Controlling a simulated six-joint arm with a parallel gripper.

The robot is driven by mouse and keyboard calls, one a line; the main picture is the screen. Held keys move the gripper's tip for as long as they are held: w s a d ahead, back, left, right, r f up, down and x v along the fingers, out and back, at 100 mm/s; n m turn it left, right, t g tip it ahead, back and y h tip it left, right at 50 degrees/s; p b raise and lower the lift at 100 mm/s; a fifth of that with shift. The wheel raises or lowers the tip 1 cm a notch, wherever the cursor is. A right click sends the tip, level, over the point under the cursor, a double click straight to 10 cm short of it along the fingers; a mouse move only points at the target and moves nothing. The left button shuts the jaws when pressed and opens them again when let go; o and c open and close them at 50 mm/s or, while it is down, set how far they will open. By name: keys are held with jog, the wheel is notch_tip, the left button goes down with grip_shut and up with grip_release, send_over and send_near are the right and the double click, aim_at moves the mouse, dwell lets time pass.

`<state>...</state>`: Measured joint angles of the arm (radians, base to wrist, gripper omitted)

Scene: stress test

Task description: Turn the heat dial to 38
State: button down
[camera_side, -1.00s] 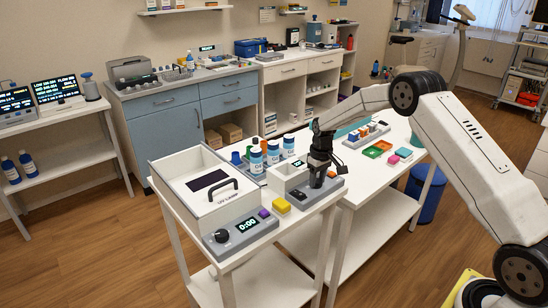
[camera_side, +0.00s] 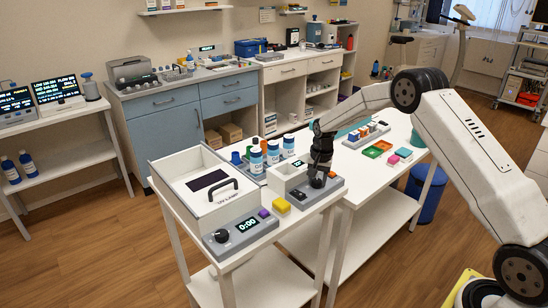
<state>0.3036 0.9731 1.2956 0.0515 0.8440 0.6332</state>
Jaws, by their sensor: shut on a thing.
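A small grey device (camera_side: 296,200) with a white well and a dark display stands on the white table, right of the middle. My gripper (camera_side: 317,182) points down at the right part of its top panel and is shut on a dial there. The dial is mostly hidden by the fingers, and I cannot read its setting or any number on the display. Another device, a white lidded box (camera_side: 195,180), stands to the left with a black knob (camera_side: 221,236) and a display reading 0:00 (camera_side: 247,224).
Blue-capped bottles (camera_side: 273,153) stand close behind the device. Green and orange trays (camera_side: 378,149), coloured blocks and a rack lie to the right. The table's front edge is near the device.

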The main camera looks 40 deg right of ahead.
aim_at(318, 181)
jog(key=shift+m, duration=1)
jog(key=shift+c, duration=1.2)
grip_release()
jog(key=shift+r, duration=0.1)
jog(key=shift+s+d+r, duration=0.1)
jog(key=shift+r, duration=1.8)
jog(key=shift+s+r, duration=0.1)
jog(key=shift+r, duration=1.8)
